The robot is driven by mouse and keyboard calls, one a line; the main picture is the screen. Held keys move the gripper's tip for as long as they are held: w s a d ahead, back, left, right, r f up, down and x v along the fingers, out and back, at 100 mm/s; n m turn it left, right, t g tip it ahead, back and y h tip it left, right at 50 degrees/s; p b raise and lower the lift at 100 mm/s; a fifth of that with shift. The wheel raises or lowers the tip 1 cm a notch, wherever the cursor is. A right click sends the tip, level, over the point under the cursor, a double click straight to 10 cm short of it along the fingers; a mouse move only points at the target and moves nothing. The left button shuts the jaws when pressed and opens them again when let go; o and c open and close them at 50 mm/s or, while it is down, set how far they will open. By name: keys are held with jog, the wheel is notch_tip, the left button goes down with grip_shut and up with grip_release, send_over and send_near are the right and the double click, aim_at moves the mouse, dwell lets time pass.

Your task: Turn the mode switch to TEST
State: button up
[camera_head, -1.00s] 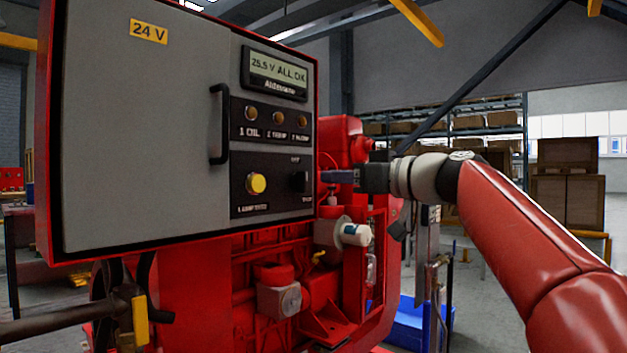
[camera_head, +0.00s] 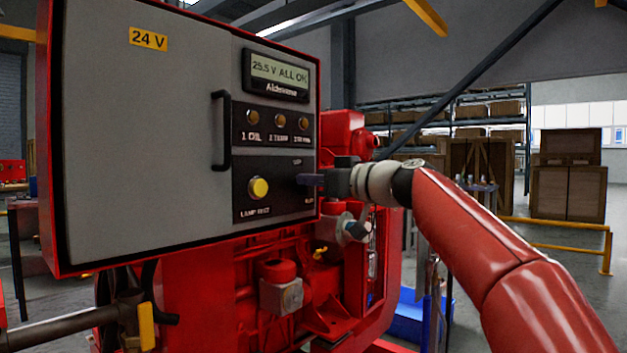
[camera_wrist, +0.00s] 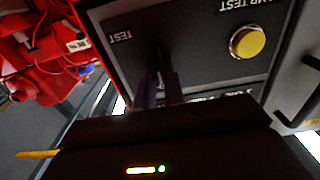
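The lower black switch panel (camera_head: 276,205) is on the right side of the grey control box. The mode switch sits at this panel's right side, between a label above and one below. In the head view my gripper's fingertips (camera_head: 303,180) cover the knob. In the wrist view the two purple-grey fingers (camera_wrist: 160,78) reach the panel close together at the dark knob, with a narrow dark gap between them. The TEST label (camera_wrist: 120,37) shows to their left there. The knob's angle is too dark to read. I cannot tell if the fingers are closed on it.
The yellow lamp test button (camera_head: 258,188) is left of the switch; it also shows in the wrist view (camera_wrist: 247,42). A black door handle (camera_head: 221,132) sticks out further left. The display (camera_head: 275,75) reads 25.5 V ALL OK. Red engine parts (camera_head: 300,270) lie below the box.

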grip_shut()
jog(key=shift+m, duration=0.3)
jog(key=shift+w+d+f+m+p, duration=0.2)
jog(key=shift+m+p, duration=0.1)
jog(key=shift+m, duration=2.55)
jog(key=shift+w+d+f+m+p, duration=0.15)
jog(key=shift+m+p, duration=0.2)
jog(key=shift+m, duration=2.55)
jog(key=shift+w+d+f+m+p, duration=0.1)
jog(key=shift+f+m+p, duration=0.15)
jog(key=shift+m, duration=2.6)
jog(key=o, duration=0.5)
grip_release()
jog(key=shift+o, duration=0.2)
